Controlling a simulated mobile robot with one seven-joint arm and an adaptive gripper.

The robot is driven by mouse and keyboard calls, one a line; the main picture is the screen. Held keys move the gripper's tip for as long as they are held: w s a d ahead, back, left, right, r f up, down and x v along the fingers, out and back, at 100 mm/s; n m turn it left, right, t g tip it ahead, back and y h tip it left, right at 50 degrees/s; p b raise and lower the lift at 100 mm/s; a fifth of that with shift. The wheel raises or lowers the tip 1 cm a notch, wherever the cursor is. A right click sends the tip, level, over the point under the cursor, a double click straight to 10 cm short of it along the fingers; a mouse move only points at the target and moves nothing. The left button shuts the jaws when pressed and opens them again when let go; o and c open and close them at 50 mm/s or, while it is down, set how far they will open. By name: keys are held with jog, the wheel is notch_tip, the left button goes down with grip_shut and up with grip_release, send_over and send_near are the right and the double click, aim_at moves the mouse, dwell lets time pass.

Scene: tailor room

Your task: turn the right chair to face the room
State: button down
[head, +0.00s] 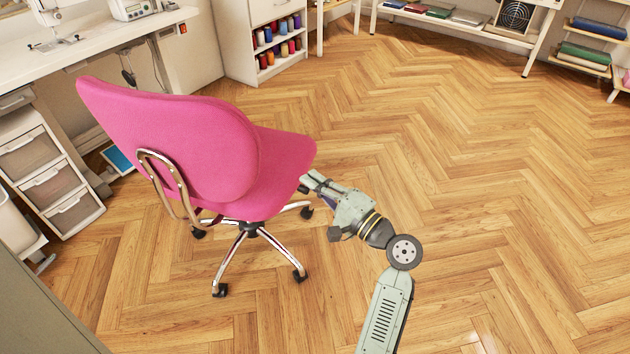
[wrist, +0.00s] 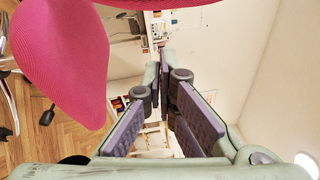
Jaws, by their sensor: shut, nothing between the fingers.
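One pink swivel chair (head: 190,145) with a chrome five-star base on casters stands left of centre in the head view. Its backrest is nearest me, and its seat (head: 285,160) points right and away. My gripper (head: 306,181) is shut and empty, low by the right edge of the seat. I cannot tell whether it touches the seat. In the wrist view the pink seat (wrist: 65,60) fills the upper left, beside my gripper (wrist: 166,55).
A white sewing table (head: 95,35) with machines runs along the upper left. A drawer unit (head: 50,175) stands left of the chair. A thread cabinet (head: 235,40) and low shelves (head: 460,25) line the back. The wooden floor (head: 480,160) is clear to the right.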

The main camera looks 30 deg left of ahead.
jog(key=s+a+r+p, duration=0.1)
jog(key=a+p, duration=0.1)
jog(key=a, duration=0.7)
jog(key=shift+a+r, duration=0.15)
jog(key=shift+r, duration=0.1)
